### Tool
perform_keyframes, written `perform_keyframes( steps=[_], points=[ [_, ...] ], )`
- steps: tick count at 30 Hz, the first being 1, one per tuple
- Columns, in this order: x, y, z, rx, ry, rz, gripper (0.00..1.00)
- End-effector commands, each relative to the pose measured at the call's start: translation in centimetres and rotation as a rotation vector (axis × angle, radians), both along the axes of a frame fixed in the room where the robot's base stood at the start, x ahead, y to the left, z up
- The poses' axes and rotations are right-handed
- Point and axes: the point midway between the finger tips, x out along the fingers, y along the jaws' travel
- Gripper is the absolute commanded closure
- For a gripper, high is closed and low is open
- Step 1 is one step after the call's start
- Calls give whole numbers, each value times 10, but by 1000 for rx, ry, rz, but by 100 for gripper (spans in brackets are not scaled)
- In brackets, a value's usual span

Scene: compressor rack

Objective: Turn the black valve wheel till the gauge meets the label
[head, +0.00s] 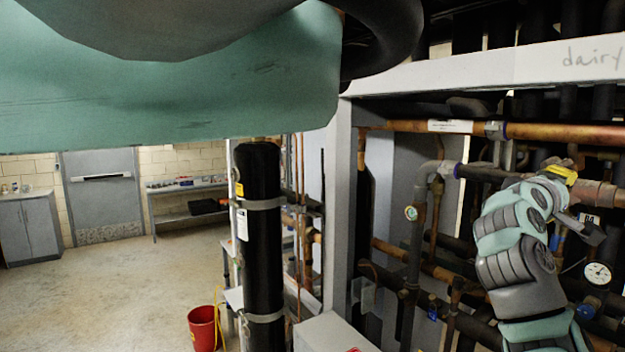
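A round white-faced pressure gauge (598,273) with a dark needle is mounted on the pipes at the lower right; its reading is too small to make out. A small white label with dark marks (588,219) shows above it, partly covered. My teal and grey arm rises in front of the pipes at the right. My gripper (590,232) appears as dark parts beside the arm's upper end, near the label and above the gauge. Its fingers are not clear enough to tell open from shut. I cannot make out the black valve wheel; it may be hidden behind my arm.
Copper and dark pipes (407,126) crowd the rack around my arm. A grey rack post (341,200) and a black cylinder (258,230) stand to the left. A red bucket (203,328) is on the floor. Open floor (110,285) lies at the left.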

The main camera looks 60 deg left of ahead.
Motion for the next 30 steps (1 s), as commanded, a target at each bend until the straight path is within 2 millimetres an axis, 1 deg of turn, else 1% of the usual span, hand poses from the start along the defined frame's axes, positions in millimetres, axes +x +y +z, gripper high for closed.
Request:
perform_keyframes(
  steps=[1, 16, 17, 27, 30],
  points=[
    [-3, 4, 6, -7, -14, 10, 100],
    [-3, 5, 5, -21, -13, 12, 100],
    [-3, 5, 5, -21, -13, 12, 69],
    [-2, 3, 2, -23, -4, 9, 34],
    [-1, 3, 1, -23, -3, 7, 25]
  ],
)
